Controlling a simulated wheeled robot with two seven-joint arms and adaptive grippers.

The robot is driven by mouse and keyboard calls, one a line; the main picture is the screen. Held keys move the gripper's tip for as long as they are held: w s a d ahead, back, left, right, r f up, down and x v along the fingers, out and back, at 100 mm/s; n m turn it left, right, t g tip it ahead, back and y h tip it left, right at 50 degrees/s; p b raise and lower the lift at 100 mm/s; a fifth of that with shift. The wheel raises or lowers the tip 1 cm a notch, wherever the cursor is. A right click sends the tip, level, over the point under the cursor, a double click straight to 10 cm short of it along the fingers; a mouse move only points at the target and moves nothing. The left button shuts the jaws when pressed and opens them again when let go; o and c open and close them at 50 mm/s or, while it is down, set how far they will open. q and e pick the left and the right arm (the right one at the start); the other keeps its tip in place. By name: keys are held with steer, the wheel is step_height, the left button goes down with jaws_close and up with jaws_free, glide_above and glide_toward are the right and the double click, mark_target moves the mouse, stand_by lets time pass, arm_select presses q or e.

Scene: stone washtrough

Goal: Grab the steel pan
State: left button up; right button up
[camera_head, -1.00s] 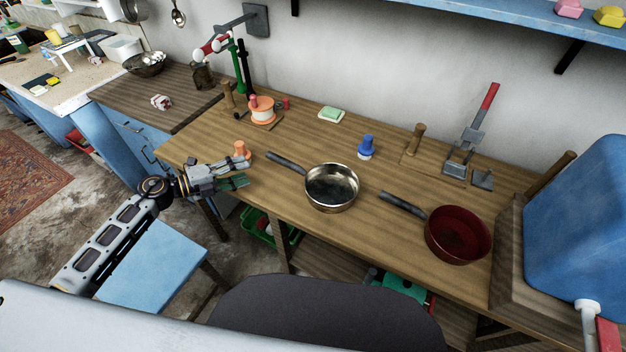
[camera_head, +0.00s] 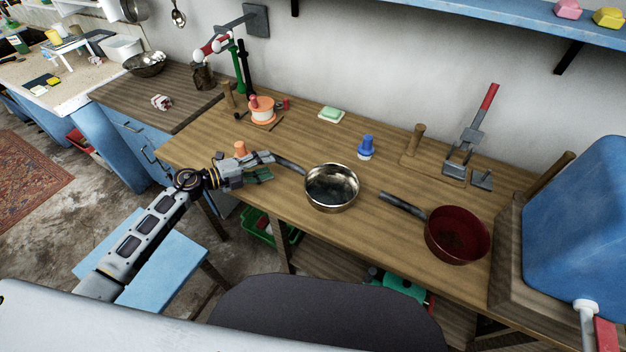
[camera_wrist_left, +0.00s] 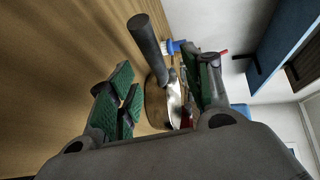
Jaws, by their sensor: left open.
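The steel pan (camera_head: 331,188) stands on the wooden workbench, its dark handle (camera_head: 290,164) pointing to the upper left. My left gripper (camera_head: 268,166) is open at the end of that handle, and its fingers hide part of it. In the left wrist view the dark handle (camera_wrist_left: 148,46) rises between the two green-padded fingers, nearer the picture's top than the fingertips' base, and the shiny pan (camera_wrist_left: 173,100) shows behind it. I cannot tell whether a finger touches the handle. My right gripper is not in view.
A red pan (camera_head: 458,233) stands on the bench to the right. An orange object (camera_head: 240,148) is just behind my left gripper. A blue-topped object (camera_head: 367,147) stands behind the steel pan. The bench (camera_head: 300,226) in front of the pan is clear.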

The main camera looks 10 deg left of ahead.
mark_target(278, 163)
arm_select(q)
steer(key=shift+w+d, duration=0.15)
stand_by(0.3)
steer(key=shift+w+d+f, duration=0.7)
steer(key=shift+w+d, duration=0.15)
steer(key=shift+w, duration=0.2)
steer(key=shift+x, duration=1.15)
jaws_close()
